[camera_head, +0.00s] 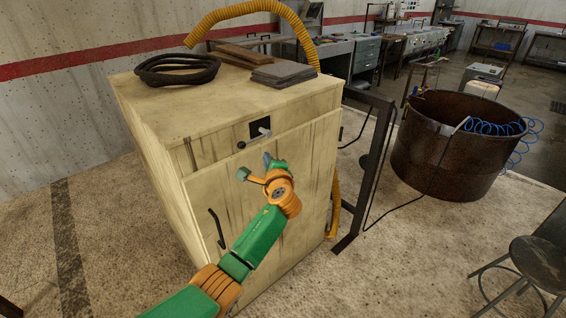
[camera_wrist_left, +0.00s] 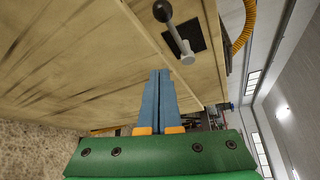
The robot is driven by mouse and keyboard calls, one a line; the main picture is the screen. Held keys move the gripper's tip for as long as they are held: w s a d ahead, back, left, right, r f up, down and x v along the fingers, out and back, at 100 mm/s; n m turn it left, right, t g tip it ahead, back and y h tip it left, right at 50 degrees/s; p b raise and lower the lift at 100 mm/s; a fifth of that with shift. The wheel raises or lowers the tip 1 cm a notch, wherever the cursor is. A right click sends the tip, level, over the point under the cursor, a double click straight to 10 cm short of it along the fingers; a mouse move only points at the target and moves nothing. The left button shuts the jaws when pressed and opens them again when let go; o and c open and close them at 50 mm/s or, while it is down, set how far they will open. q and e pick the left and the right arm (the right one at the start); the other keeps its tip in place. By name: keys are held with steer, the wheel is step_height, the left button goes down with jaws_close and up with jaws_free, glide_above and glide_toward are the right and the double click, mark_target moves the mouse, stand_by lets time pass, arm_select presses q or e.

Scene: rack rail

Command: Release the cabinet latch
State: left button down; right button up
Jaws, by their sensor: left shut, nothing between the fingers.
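The pale yellow, stained cabinet (camera_head: 160,150) stands in the middle of the head view. Its latch (camera_head: 263,131) sits high on the front: a dark plate with a grey pivot and a lever ending in a black ball knob (camera_head: 241,145). In the left wrist view the lever (camera_wrist_left: 176,36) slants across the dark plate (camera_wrist_left: 198,35), with the knob (camera_wrist_left: 162,11) at the top. My left gripper (camera_head: 267,158) is just below the latch in the head view. Its blue fingers (camera_wrist_left: 160,74) are together and empty, apart from the lever in the picture. My right gripper is out of view.
A black door handle (camera_head: 217,228) is low on the cabinet front. A coiled black cable (camera_head: 177,69), grey slabs (camera_head: 283,75) and a yellow hose (camera_head: 235,9) are on or above the top. A dark metal frame (camera_head: 372,165) and a rusty drum (camera_head: 440,155) stand to the right.

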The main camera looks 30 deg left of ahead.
arm_select(q)
steer(key=d+r, duration=0.1)
steer(key=s+d, duration=0.1)
steer(key=s+d+r, duration=0.1)
steer(key=shift+s+d+r+b, duration=0.15)
steer(key=shift+d+r+b, duration=0.15)
steer(key=shift+d, duration=0.1)
steer(key=shift+a, duration=0.15)
steer(key=s+d+f+n+g+h, duration=0.15)
steer(key=s+f, duration=0.25)
steer(key=f, duration=0.7)
steer(key=s+d+f+g+h, duration=0.2)
steer(key=s+f+h, duration=0.15)
steer(key=f, duration=0.75)
steer(key=s+d+f+n+g+h, duration=0.15)
steer(key=s+f, duration=0.35)
steer(key=f, duration=0.5)
steer(key=s+d+f+n+g+h, duration=0.1)
steer(key=s+f, duration=0.4)
steer(key=s, duration=0.7)
steer(key=s+f+n+g+h, duration=0.1)
steer(key=s+f+n+g, duration=0.2)
steer(key=s, duration=0.9)
steer(key=s+d+f+n+g+h, duration=0.1)
steer(key=s+f+n+g, duration=0.1)
steer(key=s+f+n, duration=0.3)
steer(key=s+f, duration=0.4)
steer(key=s, duration=0.3)
steer(key=shift+d+f, duration=0.25)
steer(key=shift+d, duration=0.1)
